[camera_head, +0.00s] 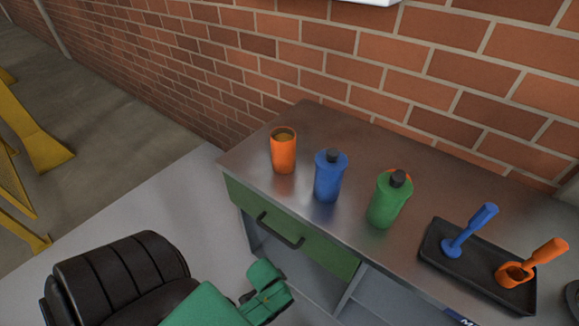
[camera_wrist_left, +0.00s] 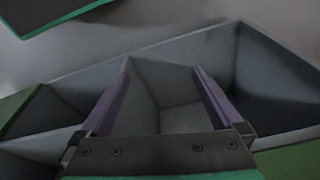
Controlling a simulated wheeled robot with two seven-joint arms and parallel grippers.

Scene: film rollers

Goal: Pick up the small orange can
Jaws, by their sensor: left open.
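The small orange can (camera_head: 284,156) stands upright on the grey tabletop (camera_head: 305,121), near its far left corner. It looks open at the top. My left arm comes in low in the head view, in front of the table and below the can; its fingers cannot be made out there. In the left wrist view my left gripper (camera_wrist_left: 161,75) has its two fingers spread with nothing between them. Grey open compartments (camera_wrist_left: 182,117) lie beyond the fingers. The can does not show in the wrist view. My right gripper is not in view.
A blue bottle (camera_head: 328,180) and a green bottle (camera_head: 385,204) with dark caps stand right of the can. Something orange peeks from behind the green one. A black tray (camera_head: 435,252) holds blue and orange tools. A green drawer (camera_head: 325,253) is below. A brick wall (camera_head: 400,75) stands behind.

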